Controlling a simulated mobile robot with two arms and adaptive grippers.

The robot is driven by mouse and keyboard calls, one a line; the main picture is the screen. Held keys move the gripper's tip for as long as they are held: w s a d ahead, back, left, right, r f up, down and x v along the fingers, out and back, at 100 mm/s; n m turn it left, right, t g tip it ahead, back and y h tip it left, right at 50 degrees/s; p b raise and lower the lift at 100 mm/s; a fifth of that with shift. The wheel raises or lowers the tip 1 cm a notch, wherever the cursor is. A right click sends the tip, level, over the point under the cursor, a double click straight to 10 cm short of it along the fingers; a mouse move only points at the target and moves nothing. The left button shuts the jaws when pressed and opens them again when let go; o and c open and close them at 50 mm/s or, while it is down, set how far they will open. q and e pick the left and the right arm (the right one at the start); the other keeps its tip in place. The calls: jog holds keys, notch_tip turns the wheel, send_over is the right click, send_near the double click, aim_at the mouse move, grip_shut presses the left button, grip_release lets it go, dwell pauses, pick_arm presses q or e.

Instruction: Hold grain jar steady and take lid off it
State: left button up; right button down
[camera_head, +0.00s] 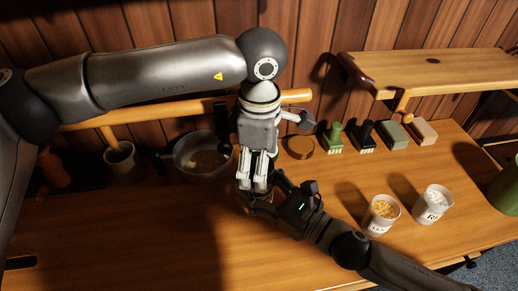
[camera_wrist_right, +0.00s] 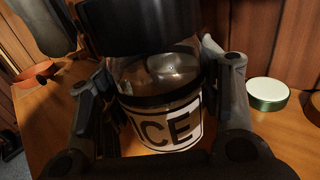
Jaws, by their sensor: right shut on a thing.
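A clear glass jar (camera_wrist_right: 165,125) with a white label reading "ICE" stands between the fingers of my right gripper (camera_wrist_right: 160,110) in the right wrist view. The gripper is shut on it from both sides. A broad dark shape covers the jar's top; I cannot tell whether it is the lid or part of my left gripper. In the head view my left gripper (camera_head: 253,186) points straight down just above my right gripper (camera_head: 262,197). It hides most of the jar there, and I cannot tell whether its fingers are open.
Two open jars, one of yellow grain (camera_head: 382,215) and one of white grain (camera_head: 433,204), stand right. A round disc (camera_head: 298,147) lies behind the grippers. A metal pan (camera_head: 203,170) and a mug (camera_head: 121,163) stand left. Brushes and blocks line the back. The front left table (camera_head: 120,235) is clear.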

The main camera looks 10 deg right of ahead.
pick_arm(q)
jog(key=shift+f, duration=0.2)
jog(key=shift+c, duration=0.3)
jog(key=c, duration=1)
jog(key=shift+r, duration=0.15)
jog(key=shift+r, duration=1.05)
jog(key=shift+s, duration=0.1)
